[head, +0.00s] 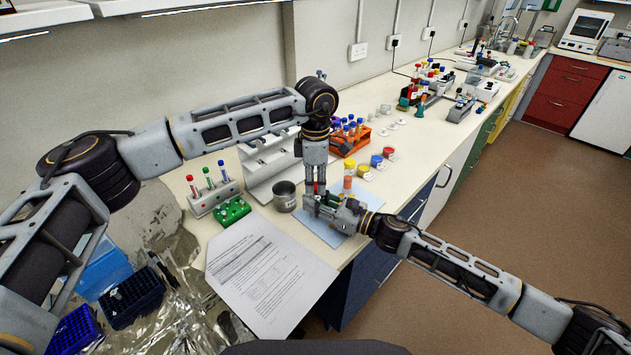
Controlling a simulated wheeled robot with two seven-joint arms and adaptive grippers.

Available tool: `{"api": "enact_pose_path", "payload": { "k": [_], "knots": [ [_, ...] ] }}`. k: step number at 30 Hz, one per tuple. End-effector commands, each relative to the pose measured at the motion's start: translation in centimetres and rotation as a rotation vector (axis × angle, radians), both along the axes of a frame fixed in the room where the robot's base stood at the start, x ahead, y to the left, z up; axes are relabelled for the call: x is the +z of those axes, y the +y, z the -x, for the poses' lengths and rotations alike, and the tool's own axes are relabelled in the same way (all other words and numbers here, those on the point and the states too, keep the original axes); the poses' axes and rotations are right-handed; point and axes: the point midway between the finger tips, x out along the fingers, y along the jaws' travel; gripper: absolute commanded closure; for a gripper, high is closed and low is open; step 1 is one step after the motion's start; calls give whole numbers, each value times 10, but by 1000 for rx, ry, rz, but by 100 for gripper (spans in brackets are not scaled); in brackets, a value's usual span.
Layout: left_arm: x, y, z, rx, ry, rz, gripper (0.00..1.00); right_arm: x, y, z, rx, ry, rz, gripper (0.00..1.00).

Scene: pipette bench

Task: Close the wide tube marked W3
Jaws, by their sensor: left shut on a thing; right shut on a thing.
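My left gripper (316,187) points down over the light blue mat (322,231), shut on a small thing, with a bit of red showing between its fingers. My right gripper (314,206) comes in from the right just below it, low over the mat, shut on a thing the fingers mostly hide. The two grippers nearly meet, and I cannot tell whether the held things touch. A yellow-topped orange container (348,178) stands just right of them. No W3 mark is readable.
A grey metal beaker (285,197), a green rack (233,211) and a white rack with capped tubes (214,198) stand to the left. An orange rack (350,143) stands behind. Printed sheets (268,275) lie at the front. Small white lids lie on the bench to the right.

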Motion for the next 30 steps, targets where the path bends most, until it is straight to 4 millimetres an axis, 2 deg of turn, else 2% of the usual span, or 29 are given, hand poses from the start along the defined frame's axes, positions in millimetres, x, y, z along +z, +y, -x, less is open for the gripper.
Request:
{"api": "enact_pose_path", "payload": {
  "k": [22, 26, 27, 30],
  "knots": [
    [0, 1, -1, -601, -2, -1, 100, 0, 0, 1, 2, 0, 0, 100],
    [0, 1, -1, -592, -2, -1, 100, 0, 0, 1, 2, 0, 0, 100],
    [0, 1, -1, -592, -2, -1, 70, 0, 0, 1, 2, 0, 0, 100],
    [0, 1, -1, -591, -2, -1, 57, 0, 0, 1, 2, 0, 0, 100]
  ]
}}
